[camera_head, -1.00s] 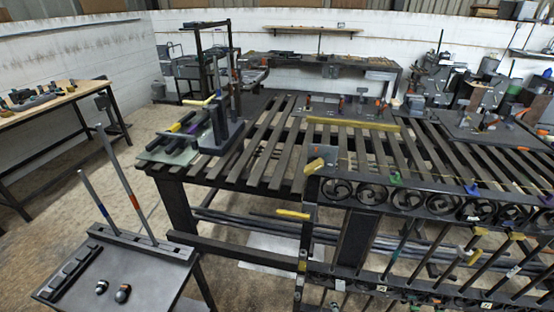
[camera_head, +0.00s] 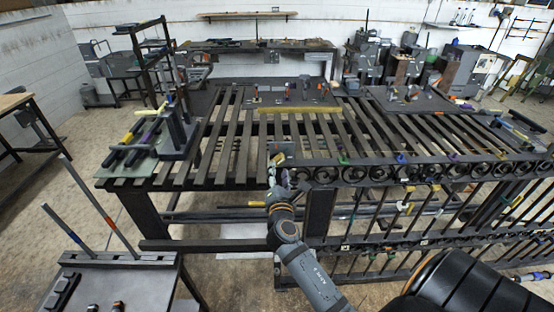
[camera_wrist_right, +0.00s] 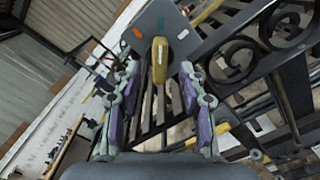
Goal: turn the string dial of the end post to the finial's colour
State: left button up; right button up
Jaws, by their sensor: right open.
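In the head view my right gripper (camera_head: 279,180) is at the left end of the gate, just below the post's top plate (camera_head: 284,148), and hides part of the post. I cannot make out the finial's colour. My left gripper is out of view.
The gate's scroll rail (camera_head: 420,172) runs right from the post, with green, purple and other coloured pieces on top. A slatted bench (camera_head: 235,150) lies behind. A small grey table (camera_head: 120,285) with upright rods stands at the lower left. Floor shows between it and the gate.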

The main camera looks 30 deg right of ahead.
aim_at(278, 163)
jog(key=p+x, duration=0.1)
jog(key=x, duration=0.4)
jog(key=shift+w+d, duration=0.15)
jog(key=shift+w, duration=0.15)
jog(key=shift+c, duration=0.6)
grip_shut()
